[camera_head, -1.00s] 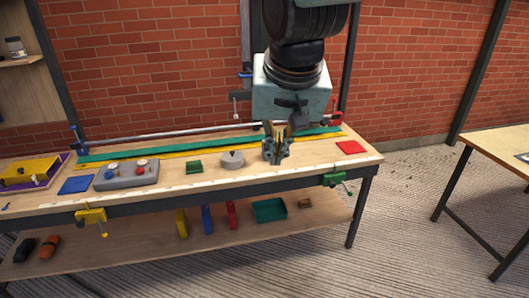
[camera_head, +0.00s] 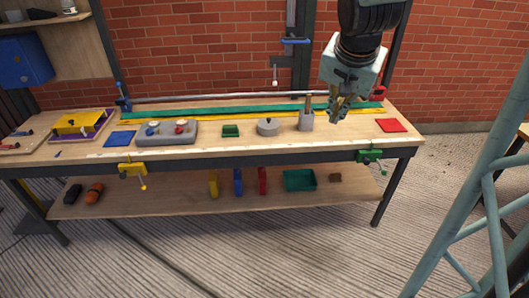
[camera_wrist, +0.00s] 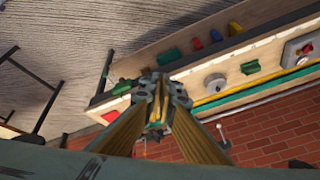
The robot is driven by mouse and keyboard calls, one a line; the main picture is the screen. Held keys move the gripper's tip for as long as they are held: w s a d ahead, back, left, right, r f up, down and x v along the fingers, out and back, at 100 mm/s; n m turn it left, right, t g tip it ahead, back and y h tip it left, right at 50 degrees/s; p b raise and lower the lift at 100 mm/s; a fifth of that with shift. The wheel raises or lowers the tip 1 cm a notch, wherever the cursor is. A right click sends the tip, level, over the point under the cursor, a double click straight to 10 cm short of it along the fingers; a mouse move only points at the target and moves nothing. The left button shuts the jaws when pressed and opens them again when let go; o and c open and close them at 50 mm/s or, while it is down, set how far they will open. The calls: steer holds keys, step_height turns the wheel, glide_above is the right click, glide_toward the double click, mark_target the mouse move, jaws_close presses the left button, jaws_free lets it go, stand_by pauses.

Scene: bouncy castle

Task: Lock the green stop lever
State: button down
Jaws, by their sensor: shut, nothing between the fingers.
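The green stop (camera_head: 369,156) is clamped on the bench's front edge near its right end. Its thin lever (camera_head: 381,169) hangs down to the right with a small green knob at its end. In the wrist view the green stop (camera_wrist: 122,87) shows just left of my fingers, partly small and hard to read. My gripper (camera_head: 337,113) is shut and empty, above the right part of the bench, up and to the left of the green stop and apart from it. It also shows in the wrist view (camera_wrist: 156,125).
The bench top (camera_head: 350,138) holds a grey block with a wooden handle (camera_head: 306,121), a grey round piece (camera_head: 268,127) and a red square (camera_head: 387,126). A yellow stop (camera_head: 131,169) is on the front edge at left. A blue-grey frame (camera_head: 480,190) stands at right.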

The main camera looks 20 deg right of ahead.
mark_target(385, 172)
steer(key=w+d+f+m+p, duration=0.1)
steer(key=w+d+f+m, duration=0.15)
steer(key=d+f, duration=0.65)
steer(key=w+d+f+m+p, duration=0.1)
steer(key=d+f+m, duration=0.3)
steer(key=d, duration=0.8)
steer(key=s+d+f+m, duration=0.2)
steer(key=d+f, duration=0.5)
steer(key=s+d+f+m+h, duration=0.1)
steer(key=s+d+f+m, duration=0.1)
steer(key=d+f, duration=0.6)
steer(key=shift+s+f+m+p, duration=0.25)
steer(key=shift+f+m+p, duration=0.1)
steer(key=shift+m, duration=0.3)
steer(key=shift+d, duration=0.1)
steer(key=shift+b+x, duration=1.8)
steer(key=shift+x, duration=5.15)
